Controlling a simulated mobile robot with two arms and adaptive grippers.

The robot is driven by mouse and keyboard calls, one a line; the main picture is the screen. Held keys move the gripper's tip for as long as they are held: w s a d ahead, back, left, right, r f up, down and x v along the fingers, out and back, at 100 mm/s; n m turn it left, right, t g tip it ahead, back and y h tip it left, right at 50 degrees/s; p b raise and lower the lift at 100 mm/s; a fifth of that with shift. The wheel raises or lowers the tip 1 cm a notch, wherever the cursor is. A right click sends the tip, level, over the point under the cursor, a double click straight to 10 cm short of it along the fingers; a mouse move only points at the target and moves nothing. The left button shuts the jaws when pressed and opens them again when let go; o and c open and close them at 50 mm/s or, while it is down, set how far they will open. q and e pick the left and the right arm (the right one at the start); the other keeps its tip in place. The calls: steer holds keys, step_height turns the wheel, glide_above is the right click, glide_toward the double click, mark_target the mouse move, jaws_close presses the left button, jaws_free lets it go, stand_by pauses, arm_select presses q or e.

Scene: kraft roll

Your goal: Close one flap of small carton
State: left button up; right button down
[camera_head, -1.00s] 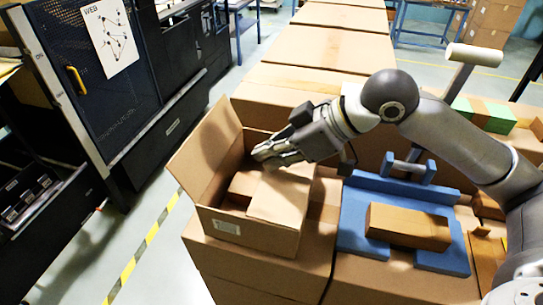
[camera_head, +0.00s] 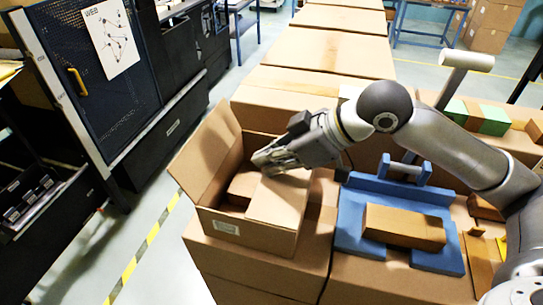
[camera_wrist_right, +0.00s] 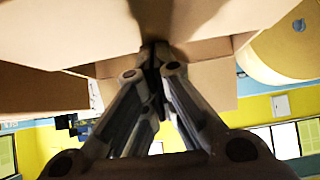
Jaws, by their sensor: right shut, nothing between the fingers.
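The small carton (camera_head: 262,238) stands open on a larger box, left of the blue fixture. Its left flap (camera_head: 208,150) stands up and leans outward. Its right flap (camera_head: 277,202) is folded inward over the right part of the opening. A brown item (camera_head: 243,184) shows inside. My right gripper (camera_head: 262,163) is shut and empty, over the far right part of the carton just above the folded flap; I cannot tell whether it touches. In the right wrist view the shut fingers (camera_wrist_right: 155,55) point at brown cardboard close ahead. My left gripper is not in view.
A blue fixture (camera_head: 350,222) holding a brown block (camera_head: 405,226) lies right of the carton. Large boxes (camera_head: 330,50) run back behind it. A dark cabinet (camera_head: 95,70) stands left, across a floor strip with yellow-black tape (camera_head: 150,235).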

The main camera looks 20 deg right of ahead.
steer(key=shift+w+a+r+p, duration=0.1)
steer(key=shift+w+r+p, duration=0.2)
steer(key=shift+p, duration=0.35)
steer(key=shift+r+p, duration=0.3)
steer(key=shift+r, duration=0.15)
steer(key=shift+r+p, duration=0.9)
steer(key=shift+r, duration=0.05)
steer(key=shift+r+b, duration=0.35)
steer(key=shift+r, duration=0.45)
step_height(320, 180, up, 6)
steer(key=b, duration=0.3)
glide_above(303, 180)
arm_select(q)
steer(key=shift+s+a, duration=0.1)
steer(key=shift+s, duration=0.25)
arm_select(e)
steer(key=shift+s+r, duration=0.15)
steer(key=shift+r, duration=0.1)
